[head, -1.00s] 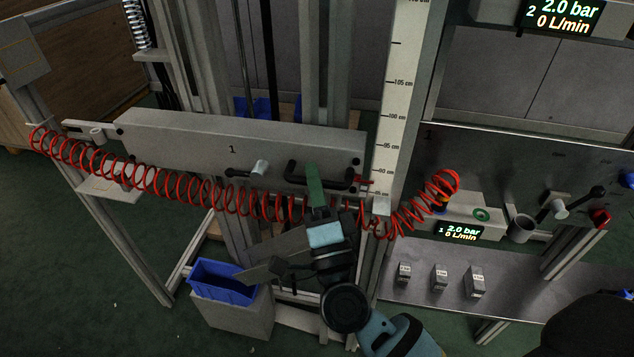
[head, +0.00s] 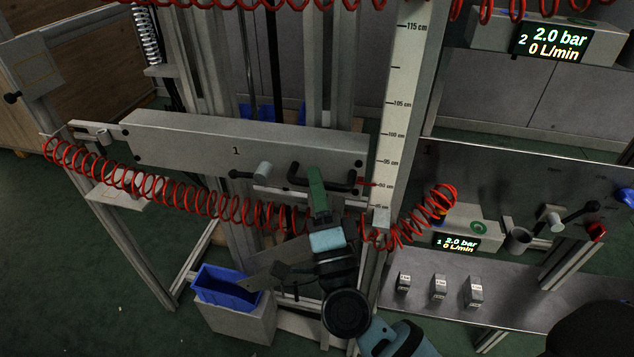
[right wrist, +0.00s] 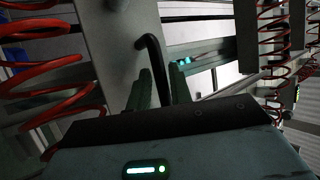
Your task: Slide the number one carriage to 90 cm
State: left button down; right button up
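The number one carriage (head: 190,147) is a long grey block marked "1" across the upright posts, in the head view. Its black bar handle (head: 296,178) is on its lower right front. A red pointer (head: 367,183) at its right end is level with about the 90 cm mark on the white scale (head: 394,130). My right gripper (head: 317,188) is at the handle, its green fingers around the bar. In the right wrist view the handle (right wrist: 150,50) runs down between the fingers, which partly hide it. My left gripper is not in view.
A black lever with a grey knob (head: 263,170) is left of the handle. A red coiled hose (head: 170,190) hangs across the carriage front and past my right gripper. A blue bin (head: 225,290) stands lower left. A panel and shelf (head: 520,310) with small blocks are at right.

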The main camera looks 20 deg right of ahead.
pick_arm(q)
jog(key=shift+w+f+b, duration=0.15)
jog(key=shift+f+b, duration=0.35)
jog(key=shift+b, duration=0.1)
pick_arm(e)
jog(key=v, duration=0.7)
jog(key=shift+s, duration=0.2)
jog(key=shift+f, duration=0.1)
